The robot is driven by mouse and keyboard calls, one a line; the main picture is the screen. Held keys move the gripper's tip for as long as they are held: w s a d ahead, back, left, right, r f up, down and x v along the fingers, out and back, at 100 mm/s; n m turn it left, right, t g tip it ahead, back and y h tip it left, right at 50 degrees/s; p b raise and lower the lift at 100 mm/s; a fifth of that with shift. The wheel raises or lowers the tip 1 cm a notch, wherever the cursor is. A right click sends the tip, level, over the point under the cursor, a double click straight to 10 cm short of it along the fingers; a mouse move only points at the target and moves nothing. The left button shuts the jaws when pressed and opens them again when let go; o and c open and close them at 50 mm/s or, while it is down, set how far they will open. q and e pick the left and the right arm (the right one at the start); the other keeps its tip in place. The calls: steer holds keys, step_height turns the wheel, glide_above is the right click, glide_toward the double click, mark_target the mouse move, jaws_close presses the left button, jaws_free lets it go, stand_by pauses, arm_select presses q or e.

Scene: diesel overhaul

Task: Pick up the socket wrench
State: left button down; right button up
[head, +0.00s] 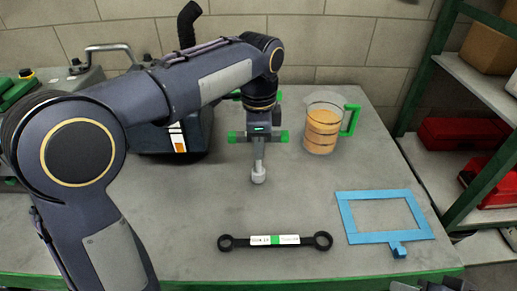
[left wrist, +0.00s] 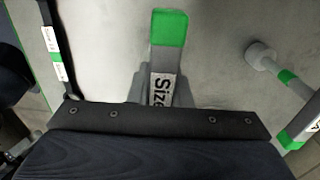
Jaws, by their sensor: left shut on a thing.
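The grey socket wrench (head: 258,172) hangs below my left gripper (head: 258,138) with its round socket end down. My left gripper is shut on its upper part, near a crosswise piece with green ends. In the left wrist view the round grey socket end (left wrist: 262,56) shows at the right. A green-tipped bar (left wrist: 168,58) with a "Size" label stands out between the jaws (left wrist: 160,92). I cannot tell whether the socket end touches the table. Only a dark part that looks like my right gripper (head: 442,285) shows at the bottom edge; its jaws are not clear.
A black ring spanner (head: 240,242) lies at the front of the grey table (head: 180,225). A blue frame (head: 345,215) lies at its right. A clear jug (head: 321,132) with a green handle stands behind. A dark machine (head: 205,135) stands behind my left arm. Green-framed shelves (head: 440,150) stand at right.

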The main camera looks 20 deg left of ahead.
arm_select(q)
steer(key=shift+r, duration=0.4)
step_height(320, 180, up, 2)
steer(key=shift+w+r+p, duration=0.1)
steer(key=shift+r+p, duration=0.15)
steer(key=shift+p, duration=0.15)
steer(key=s+a+r, duration=0.6)
steer(key=s+r, duration=0.3)
steer(key=s, duration=0.3)
steer(key=shift+s+r, duration=0.3)
steer(key=shift+s, duration=0.1)
steer(key=c, duration=1.9)
jaws_free()
jaws_close()
